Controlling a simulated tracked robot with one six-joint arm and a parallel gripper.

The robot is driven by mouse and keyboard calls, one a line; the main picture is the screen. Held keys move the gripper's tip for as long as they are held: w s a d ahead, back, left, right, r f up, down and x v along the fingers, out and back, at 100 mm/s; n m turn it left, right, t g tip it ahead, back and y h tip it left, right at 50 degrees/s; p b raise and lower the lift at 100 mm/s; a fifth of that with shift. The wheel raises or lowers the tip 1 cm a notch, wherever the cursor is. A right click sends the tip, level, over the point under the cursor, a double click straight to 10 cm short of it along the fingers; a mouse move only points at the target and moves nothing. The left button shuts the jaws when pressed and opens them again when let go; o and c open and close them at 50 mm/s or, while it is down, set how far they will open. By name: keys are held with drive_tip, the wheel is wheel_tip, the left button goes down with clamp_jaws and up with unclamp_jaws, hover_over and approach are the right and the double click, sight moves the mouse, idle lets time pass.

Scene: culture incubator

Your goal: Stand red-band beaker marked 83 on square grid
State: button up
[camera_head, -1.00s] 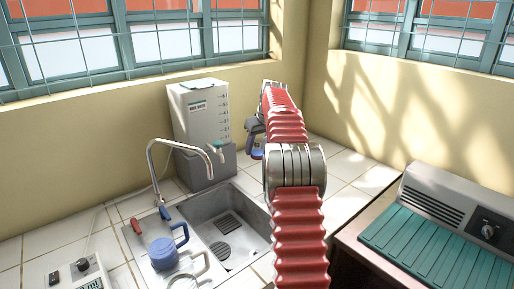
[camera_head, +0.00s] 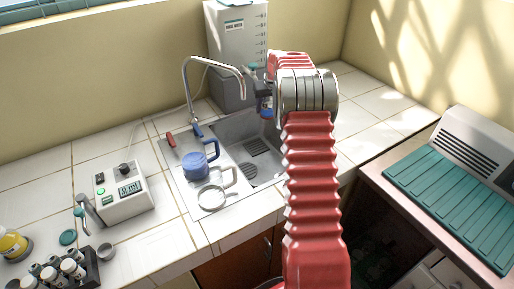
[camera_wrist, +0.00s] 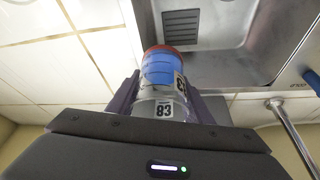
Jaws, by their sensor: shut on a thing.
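My gripper (camera_wrist: 160,100) is shut on a clear beaker (camera_wrist: 163,70) with a red band at its rim, blue contents and labels reading 83. In the head view the gripper (camera_head: 263,100) and part of the beaker (camera_head: 267,113) show above the sink's back right, partly hidden by my red arm. A dark square slotted grid (camera_head: 257,146) lies in the sink floor, and it also shows in the wrist view (camera_wrist: 181,27) beyond the beaker. The beaker is held apart from it.
The steel sink (camera_head: 220,127) has a curved tap (camera_head: 187,80) at its back left. A round drain (camera_head: 247,171) lies nearer the front. A blue mug (camera_head: 196,166) and a clear mug (camera_head: 212,197) stand on the drainboard. A white tank (camera_head: 237,40) stands behind.

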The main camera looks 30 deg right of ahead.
drive_tip(key=w+a+f, duration=0.2)
drive_tip(key=a+f, duration=0.1)
drive_tip(key=f, duration=0.4)
drive_tip(key=shift+w+a+f+m, duration=0.3)
drive_tip(key=shift+w+a, duration=0.1)
idle(0.3)
drive_tip(key=shift+f, duration=3.15)
drive_tip(key=shift+f, duration=0.1)
drive_tip(key=shift+f, duration=1.75)
